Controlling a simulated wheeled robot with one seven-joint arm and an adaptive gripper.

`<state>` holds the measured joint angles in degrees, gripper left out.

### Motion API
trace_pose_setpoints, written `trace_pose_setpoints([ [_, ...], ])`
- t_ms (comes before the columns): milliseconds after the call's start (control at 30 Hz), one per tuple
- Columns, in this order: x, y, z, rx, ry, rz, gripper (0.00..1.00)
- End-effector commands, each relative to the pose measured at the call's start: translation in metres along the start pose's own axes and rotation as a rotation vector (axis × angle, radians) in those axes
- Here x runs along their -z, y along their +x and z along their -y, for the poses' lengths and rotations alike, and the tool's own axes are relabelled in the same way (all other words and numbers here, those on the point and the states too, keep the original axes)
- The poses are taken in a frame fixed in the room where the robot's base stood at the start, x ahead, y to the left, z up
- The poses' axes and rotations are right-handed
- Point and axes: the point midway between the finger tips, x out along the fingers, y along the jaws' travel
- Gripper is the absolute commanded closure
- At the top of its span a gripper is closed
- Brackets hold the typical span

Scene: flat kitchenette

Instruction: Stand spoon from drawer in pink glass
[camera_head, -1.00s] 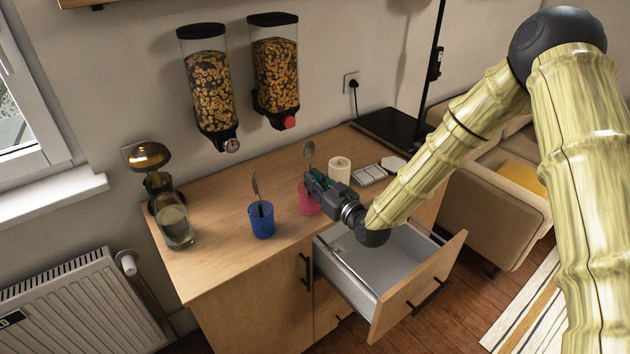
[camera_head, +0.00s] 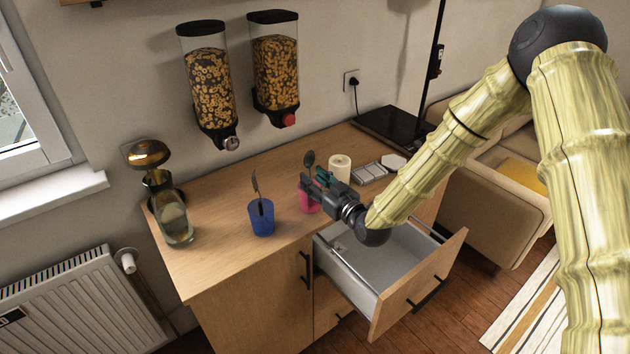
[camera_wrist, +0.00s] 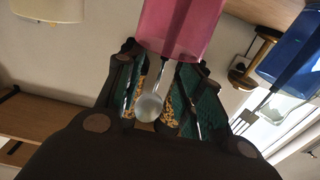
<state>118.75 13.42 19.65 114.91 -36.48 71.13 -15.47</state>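The pink glass (camera_head: 308,203) stands on the counter, partly hidden behind my gripper. It also shows at the top of the wrist view (camera_wrist: 180,25). A spoon (camera_head: 309,158) stands in it, bowl up and slightly tilted. In the wrist view the spoon's bowl (camera_wrist: 149,107) and part of its handle show, with the handle running into the glass. My gripper (camera_head: 314,181) is open at the glass's rim. In the wrist view its green-padded fingers (camera_wrist: 162,100) are apart on both sides of the spoon, with gaps visible. The drawer (camera_head: 375,262) is pulled open below my wrist.
A blue cup (camera_head: 261,222) holding utensils stands left of the pink glass. A candle (camera_head: 340,168) and a light tray (camera_head: 369,173) stand behind to the right. A glass-bodied appliance (camera_head: 176,225) is at the left end. Cereal dispensers (camera_head: 208,95) hang above. Counter between them is clear.

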Motion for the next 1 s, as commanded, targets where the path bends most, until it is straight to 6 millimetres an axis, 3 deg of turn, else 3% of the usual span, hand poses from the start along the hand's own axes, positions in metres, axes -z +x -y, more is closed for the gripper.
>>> trace_pose_setpoints([
  [167, 0.0, -0.018, -0.001, -0.001, 0.001, 0.001, 0.63],
  [633, 0.0, -0.098, -0.001, -0.001, 0.002, 0.0, 0.63],
  [800, -0.001, -0.114, -0.001, -0.001, 0.0, 0.001, 0.63],
  [1000, 0.0, -0.118, -0.001, 0.0, 0.0, 0.0, 0.63],
])
